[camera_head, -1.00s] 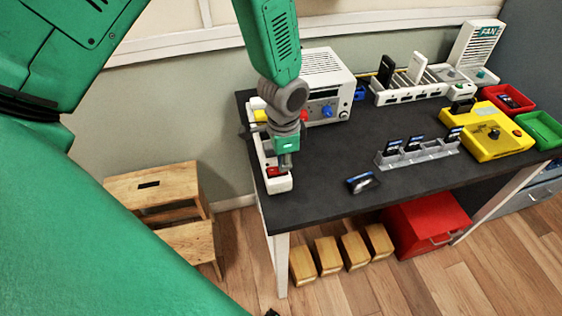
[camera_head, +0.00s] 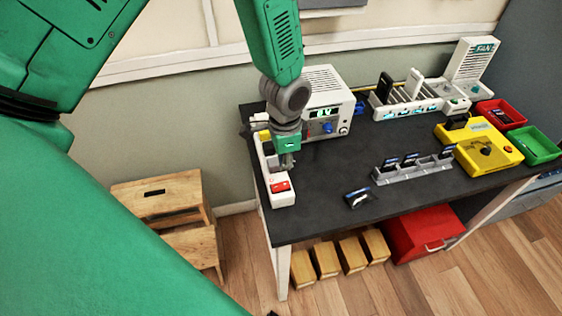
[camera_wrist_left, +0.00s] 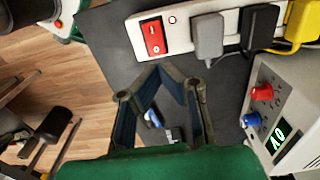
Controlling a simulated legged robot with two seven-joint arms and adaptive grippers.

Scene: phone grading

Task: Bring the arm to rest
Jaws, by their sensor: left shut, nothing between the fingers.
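My left gripper (camera_head: 288,163) hangs pointing down above the left end of the dark table, beside the white power strip (camera_head: 268,165). In the left wrist view its fingers (camera_wrist_left: 163,68) are shut with nothing between them, the tips converging just below the strip's edge. The strip's red switch (camera_head: 280,187) glows and also shows in the left wrist view (camera_wrist_left: 153,37). The gripper is apart from the switch. My right gripper is not in view.
A white power supply (camera_head: 328,92) with a lit green display stands right of the gripper. A grey phone rack (camera_head: 420,172), a loose phone (camera_head: 358,197), a charging rack (camera_head: 405,108) and a yellow device (camera_head: 487,150) are farther right. A wooden step stool (camera_head: 160,190) stands left.

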